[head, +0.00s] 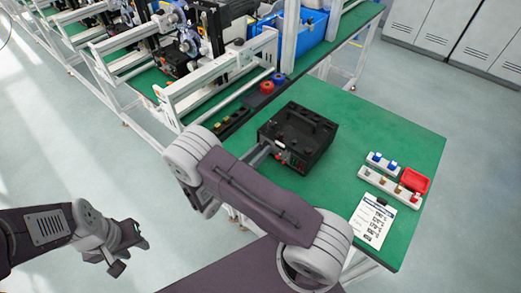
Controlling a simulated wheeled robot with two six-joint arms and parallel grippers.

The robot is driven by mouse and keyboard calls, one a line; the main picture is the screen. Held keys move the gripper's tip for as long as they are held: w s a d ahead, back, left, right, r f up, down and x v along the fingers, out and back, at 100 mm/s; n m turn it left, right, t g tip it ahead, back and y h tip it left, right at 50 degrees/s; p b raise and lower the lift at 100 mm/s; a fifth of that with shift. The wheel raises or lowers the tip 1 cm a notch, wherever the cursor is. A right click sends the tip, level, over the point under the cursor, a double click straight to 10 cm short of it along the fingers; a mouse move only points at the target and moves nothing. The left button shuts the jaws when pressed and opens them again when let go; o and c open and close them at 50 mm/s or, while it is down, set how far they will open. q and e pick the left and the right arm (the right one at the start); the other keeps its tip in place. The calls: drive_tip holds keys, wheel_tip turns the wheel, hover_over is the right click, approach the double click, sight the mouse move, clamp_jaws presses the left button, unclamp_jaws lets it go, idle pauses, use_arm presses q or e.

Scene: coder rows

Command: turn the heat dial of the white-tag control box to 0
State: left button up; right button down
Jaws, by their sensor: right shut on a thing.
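A black control box (305,128) with a handle on top stands on the green table (400,130). Small red and pale parts show on its near face, but its tag and dial are too small to make out. My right gripper (272,151) reaches the left part of that near face, partly covered by my own arm. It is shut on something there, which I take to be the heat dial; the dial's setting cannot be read. My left gripper (128,259) hangs over the floor at lower left, away from the table, with its fingers apart and empty.
White holders with blue-topped pieces (382,162) and other small pieces (391,186), a red tray (414,181) and a printed sheet (372,220) lie on the right. A machine line (190,50) fills the back left.

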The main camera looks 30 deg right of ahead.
drive_tip(key=n+p, duration=0.2)
drive_tip(key=n, duration=0.1)
drive_tip(key=shift+r, duration=0.15)
drive_tip(key=n+p, duration=0.2)
drive_tip(key=n, duration=0.1)
drive_tip(key=shift+n, duration=0.4)
drive_tip(key=n+p, duration=0.1)
drive_tip(key=n, duration=0.2)
drive_tip(key=shift+n, duration=0.3)
drive_tip(key=shift+n+p, duration=0.4)
drive_tip(key=shift+n, duration=1.4)
drive_tip(key=c, duration=1.4)
unclamp_jaws()
drive_tip(key=shift+c, duration=0.2)
